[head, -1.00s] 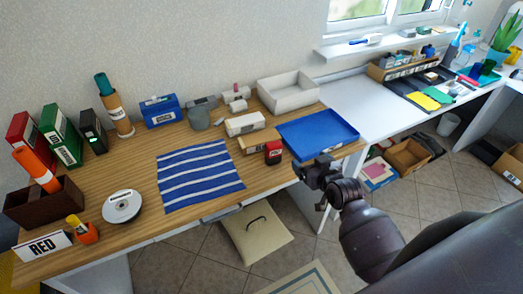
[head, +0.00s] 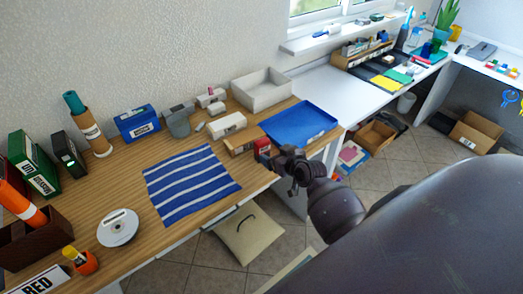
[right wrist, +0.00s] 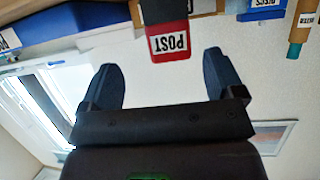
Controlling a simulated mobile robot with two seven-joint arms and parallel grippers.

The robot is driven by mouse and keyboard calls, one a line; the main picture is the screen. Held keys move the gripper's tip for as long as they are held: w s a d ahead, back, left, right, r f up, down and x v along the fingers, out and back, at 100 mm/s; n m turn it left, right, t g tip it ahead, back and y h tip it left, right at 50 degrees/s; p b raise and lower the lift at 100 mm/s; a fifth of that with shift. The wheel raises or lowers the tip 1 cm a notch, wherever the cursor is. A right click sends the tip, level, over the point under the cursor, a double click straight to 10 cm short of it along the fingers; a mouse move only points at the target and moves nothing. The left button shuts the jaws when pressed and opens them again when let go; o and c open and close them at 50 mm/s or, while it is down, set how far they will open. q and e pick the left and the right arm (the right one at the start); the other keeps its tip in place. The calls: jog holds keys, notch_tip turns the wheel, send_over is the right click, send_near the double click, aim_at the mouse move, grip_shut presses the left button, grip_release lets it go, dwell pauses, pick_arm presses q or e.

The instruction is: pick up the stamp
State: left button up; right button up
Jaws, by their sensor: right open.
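The stamp (head: 262,145) is a small red and black block at the front edge of the wooden desk. My right gripper partly covers it in the head view. In the right wrist view the stamp (right wrist: 169,42) appears upside down, with a white label reading POST. My right gripper (head: 266,160) is just in front of the desk edge. In the right wrist view its two dark blue fingers (right wrist: 160,72) are wide apart and empty. The stamp lies beyond the fingertips, roughly between them, and looks apart from them. My left gripper is not in view.
A blue tray (head: 300,124) stands right of the stamp, and a small wooden box (head: 240,147) is close on its left. A blue striped cloth (head: 190,183) lies further left. A white bin (head: 262,90) is behind. A cushion (head: 248,236) lies on the floor below.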

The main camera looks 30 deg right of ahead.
aim_at(265, 150)
jog(key=shift+x, duration=1.5)
jog(key=w, duration=0.1)
jog(key=w+f, duration=0.1)
jog(key=w+a, duration=0.1)
jog(key=shift+w+f, duration=0.15)
jog(key=shift+w, duration=0.1)
jog(key=shift+w+d+f, duration=0.1)
jog(key=shift+w+f, duration=0.2)
jog(key=shift+w, duration=0.3)
jog(key=c, duration=1)
jog(key=shift+r, duration=0.15)
notch_tip(265, 150, up, 20)
jog(key=shift+f+p, duration=0.1)
jog(key=shift+p, duration=0.65)
